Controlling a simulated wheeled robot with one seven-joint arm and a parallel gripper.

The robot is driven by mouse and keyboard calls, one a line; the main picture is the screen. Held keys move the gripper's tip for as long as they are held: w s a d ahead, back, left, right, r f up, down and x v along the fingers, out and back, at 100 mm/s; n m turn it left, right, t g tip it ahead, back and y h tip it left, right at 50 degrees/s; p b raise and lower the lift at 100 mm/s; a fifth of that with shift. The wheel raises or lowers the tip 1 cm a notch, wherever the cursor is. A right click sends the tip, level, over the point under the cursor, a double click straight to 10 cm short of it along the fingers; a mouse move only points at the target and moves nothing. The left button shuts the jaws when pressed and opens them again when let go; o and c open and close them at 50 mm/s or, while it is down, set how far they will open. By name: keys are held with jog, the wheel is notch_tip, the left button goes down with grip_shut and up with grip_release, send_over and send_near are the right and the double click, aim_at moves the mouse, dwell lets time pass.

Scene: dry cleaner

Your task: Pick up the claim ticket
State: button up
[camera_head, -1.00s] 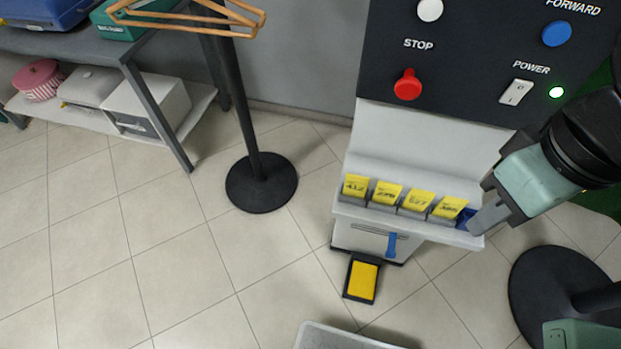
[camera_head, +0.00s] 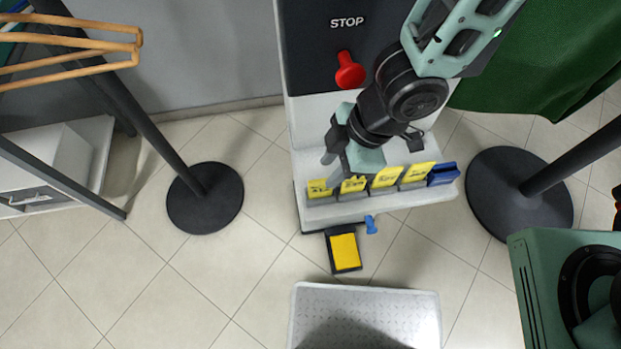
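Several yellow claim tickets stand in a row of grey holders on a white ledge (camera_head: 400,201) below the control panel. They are the leftmost ticket (camera_head: 318,188), the second ticket (camera_head: 353,184), the third ticket (camera_head: 388,176) and the rightmost ticket (camera_head: 417,172). Their numbers are too blurred to read now. My gripper (camera_head: 335,170) points down at the left end of the row, over the two leftmost tickets. Its two grey fingers look apart, with no ticket visibly held. It partly covers the second ticket. I cannot tell whether it touches one.
A blue item (camera_head: 442,173) sits at the ledge's right end. A yellow-topped pedal (camera_head: 344,252) and a grey tray (camera_head: 365,300) lie below. Black post bases stand left (camera_head: 205,198) and right (camera_head: 518,200).

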aim_at(308, 197)
jog(key=shift+s+b+x, duration=0.1)
jog(key=shift+b+x, duration=0.6)
jog(key=shift+x, duration=1.1)
jog(key=shift+s+b+x, duration=0.15)
jog(key=shift+b+x, duration=0.55)
jog(key=shift+x, duration=1.05)
grip_shut()
